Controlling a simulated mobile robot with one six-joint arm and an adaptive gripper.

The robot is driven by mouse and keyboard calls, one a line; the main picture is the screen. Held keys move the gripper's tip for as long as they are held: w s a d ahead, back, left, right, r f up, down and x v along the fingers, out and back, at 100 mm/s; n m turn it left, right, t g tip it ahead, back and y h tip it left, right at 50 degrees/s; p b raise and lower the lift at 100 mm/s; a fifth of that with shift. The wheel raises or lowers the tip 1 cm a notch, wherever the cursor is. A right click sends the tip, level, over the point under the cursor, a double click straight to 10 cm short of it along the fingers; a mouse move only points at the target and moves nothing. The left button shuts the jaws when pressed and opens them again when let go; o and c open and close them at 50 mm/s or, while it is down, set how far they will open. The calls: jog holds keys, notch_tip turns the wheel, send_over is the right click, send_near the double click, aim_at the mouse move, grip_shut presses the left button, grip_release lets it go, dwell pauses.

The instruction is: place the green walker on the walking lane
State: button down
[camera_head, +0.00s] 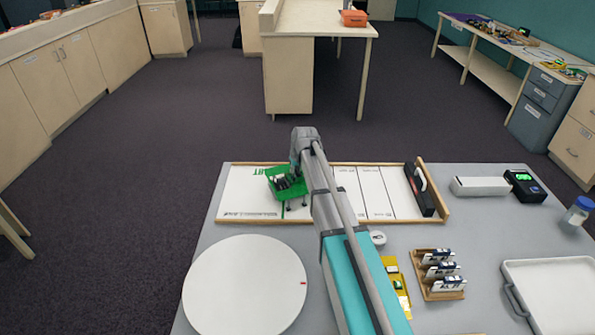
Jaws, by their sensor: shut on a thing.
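The green walker (293,196) is over the left part of the walking lane (350,188), a long white board with a wooden rim and cross lines. My gripper (287,183) reaches down from my arm, its dark fingers shut on the green walker.
A black block with a light handle (420,188) stands at the lane's right end. A round white disc (245,287), a wooden card rack (437,274), a white tray (550,292), a white box (481,187) and a black device (524,186) are on the grey table (480,230).

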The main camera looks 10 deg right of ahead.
jog(key=shift+f, duration=0.15)
jog(key=c, duration=0.7)
grip_release()
jog(key=shift+o, duration=0.2)
jog(key=shift+r, duration=0.2)
jog(key=p+v, duration=1.1)
jog(key=v, duration=0.1)
dwell(0.5)
jog(key=s+f+m+g+h, duration=0.1)
jog(key=s+g, duration=0.3)
jog(key=s, duration=2.3)
jog(key=shift+s+a+f+m, duration=0.2)
jog(key=shift+s+a+m, duration=0.15)
jog(key=shift+m, duration=0.25)
